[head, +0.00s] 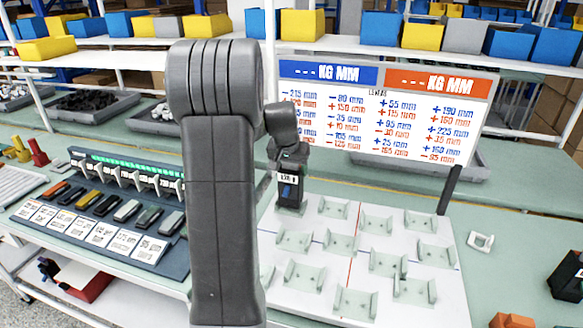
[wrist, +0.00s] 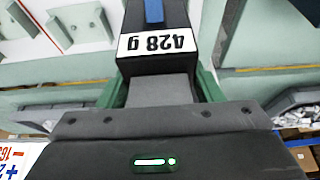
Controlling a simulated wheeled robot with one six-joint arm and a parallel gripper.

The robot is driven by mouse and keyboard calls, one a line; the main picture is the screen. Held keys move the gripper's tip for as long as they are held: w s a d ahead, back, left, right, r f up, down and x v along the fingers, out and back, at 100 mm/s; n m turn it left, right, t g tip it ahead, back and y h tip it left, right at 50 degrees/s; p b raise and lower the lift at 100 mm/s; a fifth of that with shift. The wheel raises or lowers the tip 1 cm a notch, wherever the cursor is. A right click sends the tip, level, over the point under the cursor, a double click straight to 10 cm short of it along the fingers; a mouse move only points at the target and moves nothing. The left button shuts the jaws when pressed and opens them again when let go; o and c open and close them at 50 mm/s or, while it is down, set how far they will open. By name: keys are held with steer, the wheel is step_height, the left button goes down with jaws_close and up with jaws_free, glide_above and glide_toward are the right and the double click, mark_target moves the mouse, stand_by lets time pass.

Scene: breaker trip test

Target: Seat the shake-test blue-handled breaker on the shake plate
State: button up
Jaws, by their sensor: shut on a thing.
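The blue-handled breaker (head: 289,192) is a dark block with a white label and a blue handle. It is upright over the back left corner of the white shake plate (head: 330,262). My gripper (head: 288,160) is shut on its upper end. In the wrist view, the breaker (wrist: 155,68) sits between the green fingers of my gripper (wrist: 160,85); its label reads 428 g, upside down. The plate carries several pale cradles, one of them (head: 333,207) just right of the breaker. I cannot tell whether the breaker's lower end touches the plate or a cradle.
A sign with blue and red headings (head: 385,110) stands behind the plate on a dark post (head: 448,190). A dark rack (head: 110,205) with several breakers and cards is at left. A loose white cradle (head: 481,242) and a black box (head: 567,277) lie right of the plate.

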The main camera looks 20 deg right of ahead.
steer(key=shift+f+b, duration=0.8)
steer(key=shift+f, duration=0.35)
steer(key=o, duration=1.8)
steer(key=shift+c, duration=0.2)
steer(key=b+v, duration=0.1)
steer(key=v, duration=1.2)
steer(key=shift+a+r, duration=0.15)
steer(key=shift+r, duration=0.25)
steer(key=shift+s, duration=0.1)
steer(key=p+x, duration=0.1)
steer(key=x, duration=1.2)
steer(key=shift+d+f, duration=0.2)
steer(key=shift+f, duration=0.15)
steer(key=shift+r, duration=0.15)
steer(key=shift+a, duration=0.15)
